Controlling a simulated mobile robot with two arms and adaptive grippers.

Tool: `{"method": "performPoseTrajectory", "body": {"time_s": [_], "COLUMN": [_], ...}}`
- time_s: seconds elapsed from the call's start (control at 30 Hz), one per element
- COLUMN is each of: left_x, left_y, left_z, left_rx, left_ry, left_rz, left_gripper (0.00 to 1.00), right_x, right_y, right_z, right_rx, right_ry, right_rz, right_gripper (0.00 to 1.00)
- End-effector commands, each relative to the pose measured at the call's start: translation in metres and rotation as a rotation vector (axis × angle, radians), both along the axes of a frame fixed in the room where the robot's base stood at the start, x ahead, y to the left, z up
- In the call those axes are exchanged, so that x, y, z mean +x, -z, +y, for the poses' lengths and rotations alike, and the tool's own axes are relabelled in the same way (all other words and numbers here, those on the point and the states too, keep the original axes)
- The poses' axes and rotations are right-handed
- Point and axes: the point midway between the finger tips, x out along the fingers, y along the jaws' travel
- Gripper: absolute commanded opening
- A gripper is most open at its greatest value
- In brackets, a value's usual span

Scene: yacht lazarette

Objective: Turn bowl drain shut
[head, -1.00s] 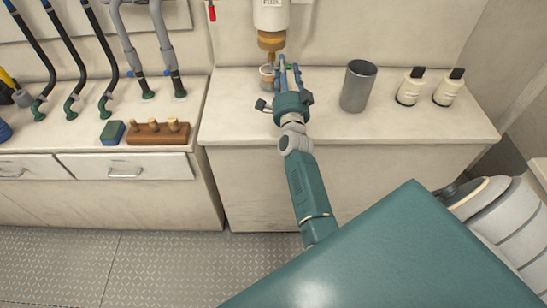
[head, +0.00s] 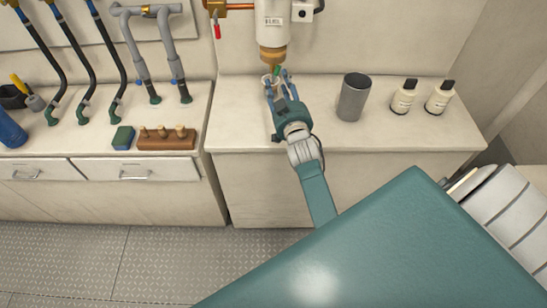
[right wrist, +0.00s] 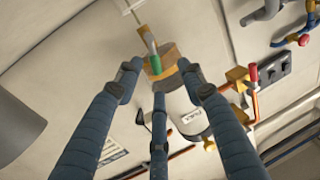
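The white fuel filter (head: 271,25) hangs on the back wall with a brass bowl (head: 273,55) at its lower end. In the right wrist view the brass bowl (right wrist: 165,62) has a green-tipped drain (right wrist: 151,48) on it. My right gripper (head: 276,76) is just below the bowl, fingers pointing up at it. In the wrist view its fingers (right wrist: 158,82) are spread, with the drain showing between the tips; I see no clear contact. A small cup (head: 267,80) on the counter below is partly hidden by the fingers. My left gripper is not in view.
A grey cylinder (head: 354,97) and two white bottles (head: 404,97) (head: 440,97) stand right of my right gripper on the counter (head: 400,136). A wooden block with brass plugs (head: 166,139), a sponge (head: 123,138) and hoses (head: 112,60) are at left.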

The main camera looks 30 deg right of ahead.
Motion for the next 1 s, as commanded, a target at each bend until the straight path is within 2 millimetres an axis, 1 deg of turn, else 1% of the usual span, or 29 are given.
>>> {"method": "performPoseTrajectory", "body": {"time_s": [0.03,0.1,0.23,0.27,0.47,0.97,1.0], "left_x": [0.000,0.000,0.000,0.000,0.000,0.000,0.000], "left_y": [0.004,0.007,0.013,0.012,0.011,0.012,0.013], "left_z": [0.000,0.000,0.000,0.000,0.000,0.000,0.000], "left_rx": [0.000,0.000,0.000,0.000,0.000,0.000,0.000], "left_ry": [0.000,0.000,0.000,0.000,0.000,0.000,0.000], "left_rz": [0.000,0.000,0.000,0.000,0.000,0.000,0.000], "left_gripper": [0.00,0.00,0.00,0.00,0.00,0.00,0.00], "right_x": [-0.011,-0.025,-0.049,-0.050,-0.063,-0.108,-0.111], "right_y": [0.003,0.004,0.003,0.006,0.041,0.121,0.129], "right_z": [0.004,0.009,0.017,0.019,0.033,0.074,0.077], "right_rx": [0.003,0.003,0.004,0.005,0.027,0.066,0.068], "right_ry": [0.000,0.001,0.001,-0.002,-0.025,-0.102,-0.108], "right_rz": [0.001,0.002,0.002,0.020,0.164,0.469,0.486], "right_gripper": [0.40,0.40,0.40,0.40,0.40,0.40,0.40]}}
